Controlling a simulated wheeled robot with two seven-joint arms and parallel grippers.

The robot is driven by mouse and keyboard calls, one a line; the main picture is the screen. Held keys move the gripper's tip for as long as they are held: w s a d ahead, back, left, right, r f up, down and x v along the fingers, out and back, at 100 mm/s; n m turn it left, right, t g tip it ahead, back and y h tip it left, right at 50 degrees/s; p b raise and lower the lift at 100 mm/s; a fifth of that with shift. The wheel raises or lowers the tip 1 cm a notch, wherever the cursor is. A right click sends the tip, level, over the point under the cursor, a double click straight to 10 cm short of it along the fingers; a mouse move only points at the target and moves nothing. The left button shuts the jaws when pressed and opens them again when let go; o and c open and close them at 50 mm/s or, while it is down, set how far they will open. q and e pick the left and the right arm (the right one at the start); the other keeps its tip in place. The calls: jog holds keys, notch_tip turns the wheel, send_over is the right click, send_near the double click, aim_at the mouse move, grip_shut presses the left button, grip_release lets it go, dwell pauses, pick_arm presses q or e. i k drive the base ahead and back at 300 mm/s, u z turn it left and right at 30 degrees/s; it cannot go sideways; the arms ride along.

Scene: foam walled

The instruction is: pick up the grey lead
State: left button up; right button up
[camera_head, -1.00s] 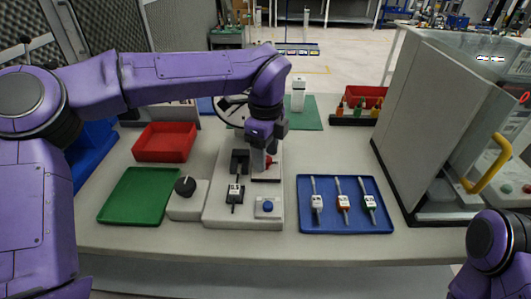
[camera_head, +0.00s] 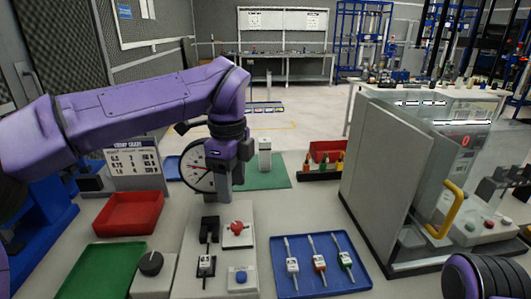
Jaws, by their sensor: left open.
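A blue tray (camera_head: 305,288) holds three leads side by side. The leftmost is the grey lead (camera_head: 292,264), with a pale tag. A lead with a black end and white tag (camera_head: 206,262) lies on the pale test fixture (camera_head: 191,285). My left gripper (camera_head: 224,197) is open, pointing down above the back of the fixture, in front of the dial, apart from the leads. My right gripper is out of frame; only part of that arm shows at bottom right.
A red tray (camera_head: 128,228) and green tray (camera_head: 92,272) lie to the left. A dial gauge (camera_head: 190,168) stands behind the fixture. A walled cabinet with a yellow handle (camera_head: 444,212) blocks the right side. A green mat (camera_head: 278,178) lies at the back.

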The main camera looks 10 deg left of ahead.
aim_at(206, 262)
jog(key=k, duration=1)
